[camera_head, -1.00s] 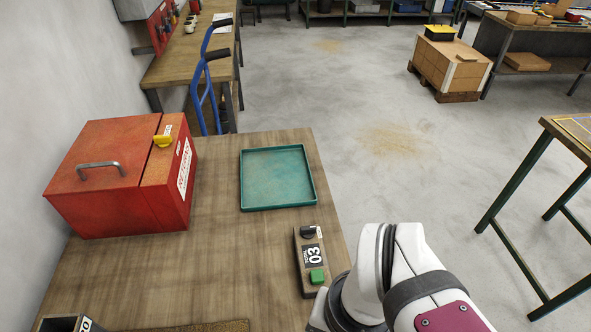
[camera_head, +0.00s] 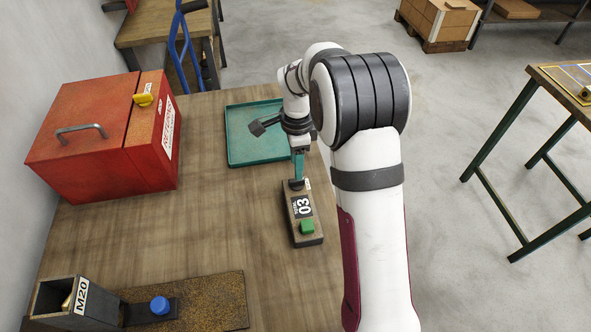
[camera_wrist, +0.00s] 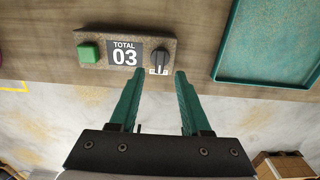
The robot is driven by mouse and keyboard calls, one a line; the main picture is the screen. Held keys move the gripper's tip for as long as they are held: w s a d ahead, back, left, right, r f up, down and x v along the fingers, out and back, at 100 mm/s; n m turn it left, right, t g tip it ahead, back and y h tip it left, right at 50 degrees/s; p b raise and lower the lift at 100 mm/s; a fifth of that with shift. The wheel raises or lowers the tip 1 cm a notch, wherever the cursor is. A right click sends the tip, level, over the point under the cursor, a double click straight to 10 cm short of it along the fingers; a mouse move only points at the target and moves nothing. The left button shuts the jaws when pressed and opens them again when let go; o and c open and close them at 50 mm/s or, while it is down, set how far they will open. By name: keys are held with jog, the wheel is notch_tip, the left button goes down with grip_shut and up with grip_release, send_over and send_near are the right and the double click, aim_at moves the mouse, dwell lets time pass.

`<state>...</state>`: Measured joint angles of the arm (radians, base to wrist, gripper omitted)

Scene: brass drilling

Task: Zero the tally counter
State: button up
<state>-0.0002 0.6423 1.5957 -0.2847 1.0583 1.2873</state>
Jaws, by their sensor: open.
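The tally counter (camera_head: 302,212) is a narrow dark block on the wooden bench. Its display reads "TOTAL 03". A green button (camera_head: 307,227) is at its near end and a black knob (camera_wrist: 158,58) at its far end. My gripper (camera_wrist: 157,75) has two green fingers, open, with the knob between and just beyond the fingertips in the wrist view. In the head view my gripper (camera_head: 298,178) points down at the knob end and partly hides the knob. I cannot tell whether a finger touches it.
A teal tray (camera_head: 236,163) lies just beyond the counter. A red box (camera_head: 95,150) with a handle and a yellow catch stands at left. An M20 bin (camera_head: 62,300) and a blue button (camera_head: 159,305) are at near left. The bench between is clear.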

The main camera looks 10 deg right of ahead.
aim_at(297, 183)
notch_tip(297, 183, down, 5)
jog(key=shift+f, duration=0.2)
grip_shut()
dwell(0.3)
